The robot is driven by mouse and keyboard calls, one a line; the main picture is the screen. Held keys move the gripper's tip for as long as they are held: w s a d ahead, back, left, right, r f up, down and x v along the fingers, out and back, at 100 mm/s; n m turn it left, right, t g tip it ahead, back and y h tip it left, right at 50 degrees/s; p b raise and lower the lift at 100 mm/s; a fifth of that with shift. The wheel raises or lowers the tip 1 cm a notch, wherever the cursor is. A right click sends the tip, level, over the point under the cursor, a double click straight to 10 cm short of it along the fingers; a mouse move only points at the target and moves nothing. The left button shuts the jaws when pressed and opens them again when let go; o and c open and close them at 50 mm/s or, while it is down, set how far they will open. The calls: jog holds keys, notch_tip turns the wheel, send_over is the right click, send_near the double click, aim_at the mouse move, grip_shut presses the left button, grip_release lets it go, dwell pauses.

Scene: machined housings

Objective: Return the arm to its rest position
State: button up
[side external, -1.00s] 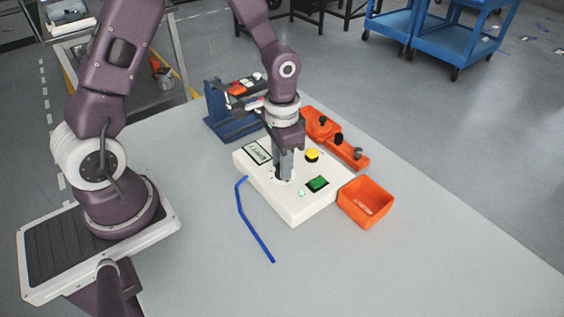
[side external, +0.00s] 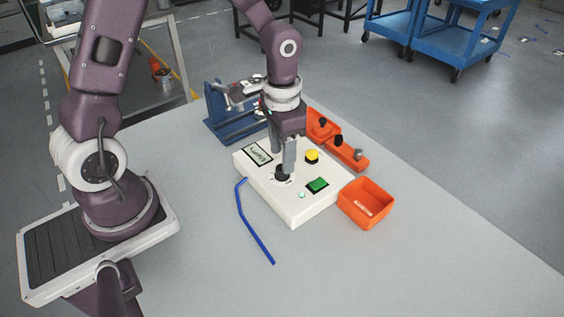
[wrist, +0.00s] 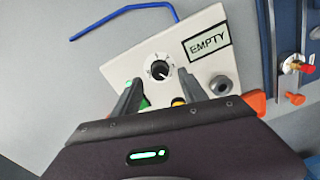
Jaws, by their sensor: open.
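My gripper (side external: 282,153) is open and empty above the white control box on the table. Its two fingers hang apart over the black dial, and in the wrist view (wrist: 163,98) the dial lies beyond and between the fingertips. The black dial (side external: 283,174) also shows in the wrist view (wrist: 160,70), with its white pointer line. The white control box (side external: 297,210) carries an "EMPTY" label (side external: 257,152), a yellow button (side external: 312,156) and a green rocker (side external: 317,185).
A blue bent rod (side external: 252,222) lies left of the box. An orange bin (side external: 366,203) stands at its right. Orange fixtures (side external: 346,153) and a blue stand (side external: 228,122) are behind it. The front of the grey table (side external: 400,280) is clear.

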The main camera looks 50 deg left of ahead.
jog(key=shift+r, duration=1.65)
jog(key=s+r+n+t, duration=0.2)
jog(key=s+r+t, duration=0.3)
jog(key=s+r, duration=1)
jog(key=shift+s+d+r+n+t, duration=0.2)
jog(key=shift+s+d+n+t, duration=0.15)
jog(key=shift+s, duration=0.85)
